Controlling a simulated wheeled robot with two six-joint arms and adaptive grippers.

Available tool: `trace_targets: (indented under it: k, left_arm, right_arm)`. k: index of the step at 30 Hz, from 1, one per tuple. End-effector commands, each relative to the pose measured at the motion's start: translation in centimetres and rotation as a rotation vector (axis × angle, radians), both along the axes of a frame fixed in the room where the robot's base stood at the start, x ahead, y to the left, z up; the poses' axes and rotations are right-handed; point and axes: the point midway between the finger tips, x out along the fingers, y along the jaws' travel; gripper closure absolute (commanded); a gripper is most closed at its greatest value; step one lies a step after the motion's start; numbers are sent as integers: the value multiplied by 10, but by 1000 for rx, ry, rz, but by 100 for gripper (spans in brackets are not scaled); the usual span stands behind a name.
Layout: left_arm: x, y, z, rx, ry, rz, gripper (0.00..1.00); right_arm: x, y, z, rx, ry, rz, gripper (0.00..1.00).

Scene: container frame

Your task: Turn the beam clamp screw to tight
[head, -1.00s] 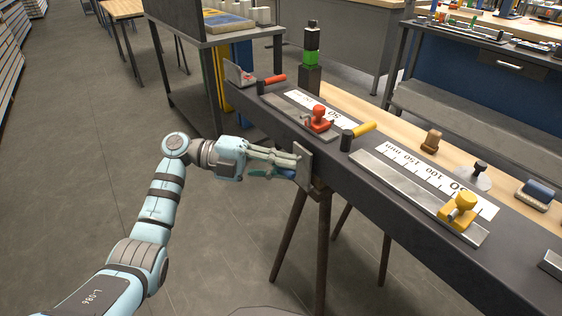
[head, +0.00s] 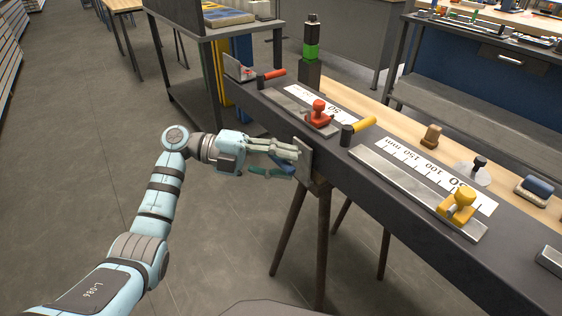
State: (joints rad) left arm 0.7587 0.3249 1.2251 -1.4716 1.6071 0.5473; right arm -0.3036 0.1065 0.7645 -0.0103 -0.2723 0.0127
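The beam clamp shows as a grey plate (head: 304,160) against the near side of the long dark beam. A blue part (head: 284,164), which looks like the clamp screw's handle, sits just left of the plate, partly hidden by my fingers. My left gripper (head: 285,155) reaches in from the left, its pale fingers over and beside the blue part, close to the plate. A teal piece shows just below the fingers; I cannot tell whether it is a finger or the handle. Whether the fingers grip the handle is hidden. My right gripper is out of view.
On the beam (head: 400,215) stand a red-knobbed stop (head: 319,112), a yellow-knobbed stop (head: 460,204), a yellow-handled tool (head: 360,130) and a white scale (head: 420,168). Brown trestle legs (head: 321,240) stand below the clamp. The floor at left is clear.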

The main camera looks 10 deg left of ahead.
Motion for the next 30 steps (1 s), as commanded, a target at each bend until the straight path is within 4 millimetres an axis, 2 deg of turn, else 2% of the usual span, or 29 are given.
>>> trace_targets:
  k: [5,12,15,18,30]
  left_arm:
    - [-2,15,2,2,0,2,63]
    - [-10,78,13,2,2,4,63]
    - [-14,101,16,1,2,2,63]
    - [-16,114,18,1,1,1,63]
    - [-17,117,19,0,1,0,63]
  right_arm:
    - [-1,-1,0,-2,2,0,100]
    - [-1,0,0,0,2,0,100]
    - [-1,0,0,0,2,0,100]
    - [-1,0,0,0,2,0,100]
    - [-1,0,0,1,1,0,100]
